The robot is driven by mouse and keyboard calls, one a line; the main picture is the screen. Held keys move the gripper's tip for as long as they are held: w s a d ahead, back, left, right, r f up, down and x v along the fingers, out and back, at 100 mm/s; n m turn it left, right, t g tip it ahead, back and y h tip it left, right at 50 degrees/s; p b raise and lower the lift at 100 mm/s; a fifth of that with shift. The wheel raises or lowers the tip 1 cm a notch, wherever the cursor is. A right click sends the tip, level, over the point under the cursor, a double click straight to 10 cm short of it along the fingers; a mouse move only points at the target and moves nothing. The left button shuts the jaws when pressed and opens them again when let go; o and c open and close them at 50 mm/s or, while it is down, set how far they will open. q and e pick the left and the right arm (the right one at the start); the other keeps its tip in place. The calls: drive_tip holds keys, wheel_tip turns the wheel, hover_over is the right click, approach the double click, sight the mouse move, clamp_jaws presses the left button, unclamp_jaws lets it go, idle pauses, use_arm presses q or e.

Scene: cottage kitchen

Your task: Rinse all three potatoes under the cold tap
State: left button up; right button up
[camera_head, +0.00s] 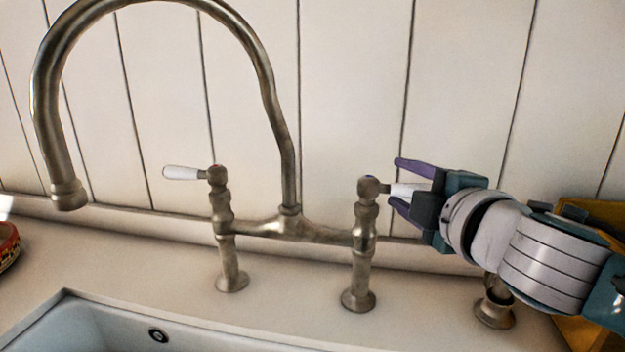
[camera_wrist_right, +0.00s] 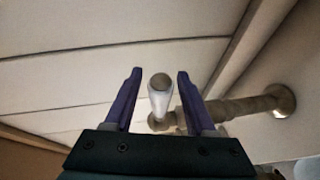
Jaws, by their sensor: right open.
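The bridge tap (camera_head: 293,222) has a tall curved spout, its mouth (camera_head: 69,195) at the left above the sink side. The left lever (camera_head: 182,173) is white, with a red mark on its post. The right lever (camera_head: 405,190) is white, with a blue mark on its post. My right gripper (camera_head: 400,183) is open, its purple fingers on either side of the right lever. In the right wrist view, the white lever end (camera_wrist_right: 160,88) stands between the two spread fingers, with gaps on both sides. No water shows at the spout. No potatoes are in view. My left gripper is not in view.
The white sink (camera_head: 100,325) lies at the front left, with a round overflow hole. A red tin (camera_head: 8,246) is at the left edge. A yellow-brown object (camera_head: 590,212) stands behind my right arm. A panelled wall is close behind the tap.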

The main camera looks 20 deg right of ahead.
drive_tip(key=shift+w+f, duration=0.1)
drive_tip(key=shift+w, duration=0.15)
clamp_jaws()
idle(0.3)
drive_tip(key=shift+d, duration=0.1)
idle(0.8)
